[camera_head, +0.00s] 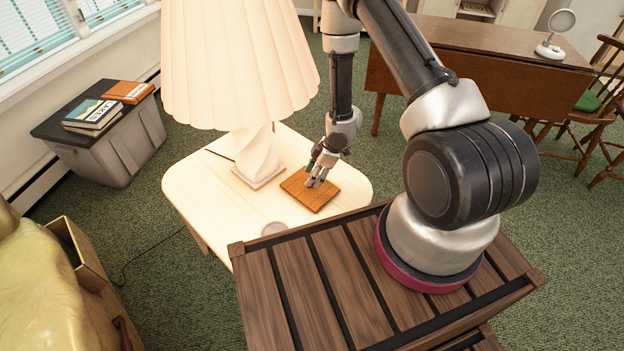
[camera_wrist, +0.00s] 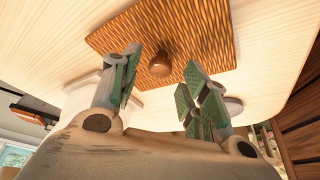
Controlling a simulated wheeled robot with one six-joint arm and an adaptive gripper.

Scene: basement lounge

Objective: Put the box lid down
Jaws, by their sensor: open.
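The box lid (camera_head: 322,196) is a square, orange-brown woven panel lying flat on the pale side table (camera_head: 203,190), beside the lamp base. In the wrist view, the lid (camera_wrist: 205,25) shows a round wooden knob (camera_wrist: 161,71) in its middle. My gripper (camera_head: 317,180) is over the lid, pointing down. In the wrist view, my gripper's green-padded fingers (camera_wrist: 163,72) are spread apart, with the knob between and just beyond them. There is a visible gap on both sides, and nothing is held.
A lamp with a pleated shade (camera_head: 240,60) and white twisted base (camera_head: 257,155) stands close left of the lid. A small round disc (camera_head: 275,229) lies near the table's front edge. A grey bin (camera_head: 105,150) with books stands left; a brown drop-leaf table (camera_head: 480,75) stands behind.

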